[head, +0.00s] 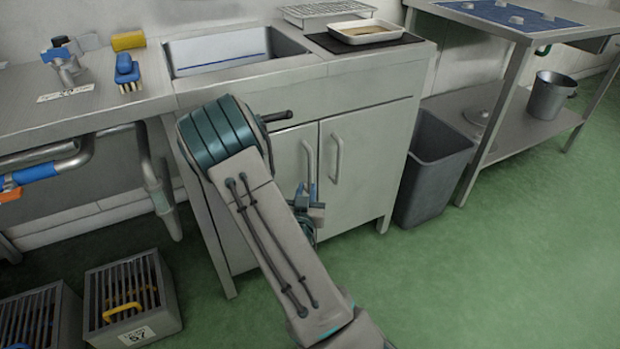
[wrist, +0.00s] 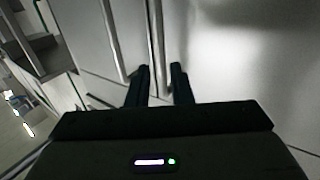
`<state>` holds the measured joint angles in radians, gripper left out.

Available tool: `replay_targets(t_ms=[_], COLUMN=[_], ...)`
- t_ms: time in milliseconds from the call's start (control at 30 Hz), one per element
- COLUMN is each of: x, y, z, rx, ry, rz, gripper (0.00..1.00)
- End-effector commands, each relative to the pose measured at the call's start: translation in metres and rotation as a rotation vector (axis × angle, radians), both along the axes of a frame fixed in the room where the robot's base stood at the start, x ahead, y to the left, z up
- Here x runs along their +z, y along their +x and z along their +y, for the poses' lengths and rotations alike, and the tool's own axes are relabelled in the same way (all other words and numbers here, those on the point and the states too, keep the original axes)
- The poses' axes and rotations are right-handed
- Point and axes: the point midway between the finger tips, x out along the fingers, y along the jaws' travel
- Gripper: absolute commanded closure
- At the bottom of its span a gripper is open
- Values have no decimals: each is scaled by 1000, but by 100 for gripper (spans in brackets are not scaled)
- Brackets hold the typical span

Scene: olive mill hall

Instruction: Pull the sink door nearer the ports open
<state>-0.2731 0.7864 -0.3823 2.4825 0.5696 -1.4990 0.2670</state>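The sink cabinet has two closed grey doors, a left door (head: 283,160) and a right door (head: 362,150). Each has a vertical bar handle near the middle seam. My gripper (head: 312,200) is at the lower part of the left door's handle (head: 308,160); my arm hides much of that door. In the wrist view my gripper (wrist: 160,80) has its two dark fingers apart. A bar handle (wrist: 156,40) runs down between them, closer to the left finger; contact is unclear. The other handle (wrist: 110,40) is further left. I cannot identify the ports with certainty.
A grey bin (head: 435,165) stands right of the cabinet, beside a table with a lower shelf (head: 520,135). Pipes (head: 150,170) run under the left bench. Slatted crates (head: 130,295) stand on the floor at left. Green floor (head: 480,280) is clear at front right.

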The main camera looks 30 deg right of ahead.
Motion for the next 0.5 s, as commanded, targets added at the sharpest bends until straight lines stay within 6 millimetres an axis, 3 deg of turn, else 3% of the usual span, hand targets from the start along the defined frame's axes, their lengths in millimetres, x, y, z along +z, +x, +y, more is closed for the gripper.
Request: replay_targets(t_ms=[233,500], x=[0,0], y=[42,64], z=[-28,-42], rx=[0,1], ry=[1,2], rz=[-3,-1], gripper=[80,80])
